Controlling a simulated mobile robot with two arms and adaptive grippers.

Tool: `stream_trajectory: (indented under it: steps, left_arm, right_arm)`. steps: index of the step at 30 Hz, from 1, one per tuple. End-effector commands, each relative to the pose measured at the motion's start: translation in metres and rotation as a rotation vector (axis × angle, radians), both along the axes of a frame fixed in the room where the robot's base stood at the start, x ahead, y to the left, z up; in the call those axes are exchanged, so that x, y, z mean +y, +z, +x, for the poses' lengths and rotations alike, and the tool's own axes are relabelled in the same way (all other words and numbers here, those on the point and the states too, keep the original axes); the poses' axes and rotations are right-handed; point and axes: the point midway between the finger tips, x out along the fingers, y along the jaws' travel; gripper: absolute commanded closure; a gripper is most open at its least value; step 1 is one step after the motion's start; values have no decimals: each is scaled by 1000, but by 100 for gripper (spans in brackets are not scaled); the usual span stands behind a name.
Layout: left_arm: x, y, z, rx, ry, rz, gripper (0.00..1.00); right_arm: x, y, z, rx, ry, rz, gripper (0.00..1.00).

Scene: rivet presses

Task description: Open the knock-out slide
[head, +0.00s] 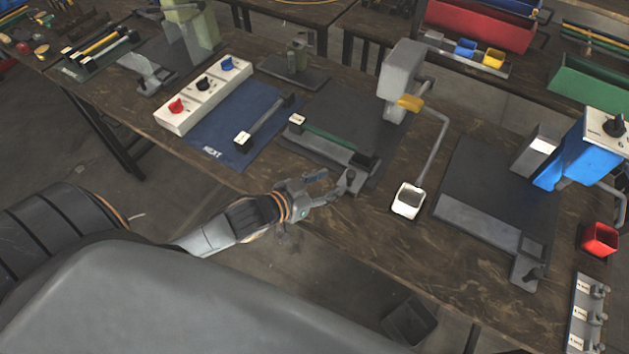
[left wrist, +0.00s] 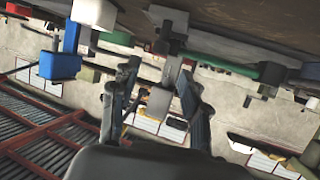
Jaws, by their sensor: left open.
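The grey press (head: 403,75) stands over a dark plate with a grey fixture (head: 325,147) that holds a green rod (head: 330,139). A small grey slide with a dark knob (head: 349,182) sticks out at the fixture's near right end, by the bench edge; I take this to be the knock-out slide. My left gripper (head: 328,187) is open just left of it, fingers pointing at it. In the left wrist view the open fingers (left wrist: 158,76) have a grey block (left wrist: 159,102) showing between them; contact cannot be told. My right gripper is not in view.
A white cup (head: 408,201) stands right of the slide, below a bent tube. A second, blue press (head: 568,160) with its fixture and a red cup (head: 600,239) is further right. A blue mat (head: 215,140) and a white switch box (head: 203,94) lie left.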

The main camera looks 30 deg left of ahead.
Motion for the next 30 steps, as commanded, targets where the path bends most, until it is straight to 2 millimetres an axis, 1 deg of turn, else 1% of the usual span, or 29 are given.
stream_trajectory:
  steps: [1, 3, 9, 14, 30]
  left_arm:
    - [3, 3, -10, 2, -1, 0, 54]
    - [7, 8, -20, 3, -1, 2, 54]
    - [13, 16, -37, 1, 0, 0, 54]
    - [15, 18, -41, 0, 0, 1, 54]
    - [14, 17, -41, 4, 4, 2, 54]
  right_arm:
    - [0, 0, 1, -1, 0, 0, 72]
    - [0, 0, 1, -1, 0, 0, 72]
    - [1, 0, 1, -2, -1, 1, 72]
    - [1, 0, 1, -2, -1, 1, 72]
    - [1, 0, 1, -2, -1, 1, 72]
